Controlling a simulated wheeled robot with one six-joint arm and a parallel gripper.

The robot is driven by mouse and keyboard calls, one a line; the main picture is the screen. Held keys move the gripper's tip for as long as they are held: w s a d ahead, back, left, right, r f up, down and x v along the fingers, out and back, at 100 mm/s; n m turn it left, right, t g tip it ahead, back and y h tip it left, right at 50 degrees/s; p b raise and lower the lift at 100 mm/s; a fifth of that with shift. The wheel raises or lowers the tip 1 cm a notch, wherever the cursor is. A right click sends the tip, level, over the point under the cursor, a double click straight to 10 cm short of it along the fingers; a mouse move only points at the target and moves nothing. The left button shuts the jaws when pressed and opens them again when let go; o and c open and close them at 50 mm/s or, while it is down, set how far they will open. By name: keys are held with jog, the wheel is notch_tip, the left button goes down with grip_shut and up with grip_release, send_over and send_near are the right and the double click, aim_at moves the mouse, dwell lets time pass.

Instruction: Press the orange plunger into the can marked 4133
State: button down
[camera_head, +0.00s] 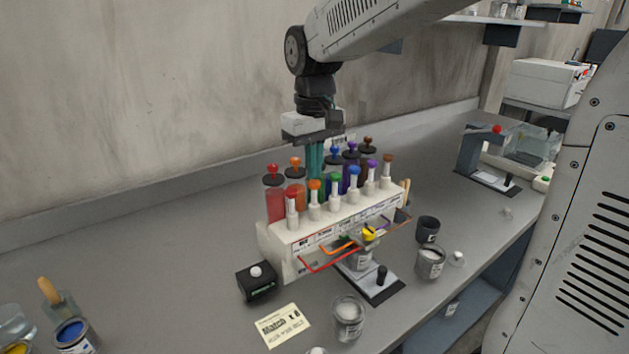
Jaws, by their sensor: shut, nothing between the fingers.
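The dispenser rack (275,245) is a long white block with rows of coloured knobs. An orange plunger knob (295,162) stands raised above an orange tube in the back row; a second orange knob (315,185) tops a white stem in the front row. My gripper (316,172) is shut and empty, pointing down with teal fingers behind the front row, right of the raised orange plunger. Whether it touches anything cannot be told.
A black box with a white button (257,281) and a paper note (283,326) lie left. The bench's left middle is clear.

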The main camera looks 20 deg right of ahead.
aim_at(314, 182)
jog(key=shift+f, duration=1.55)
jog(key=shift+r, duration=1.8)
jog(key=shift+r, duration=2.5)
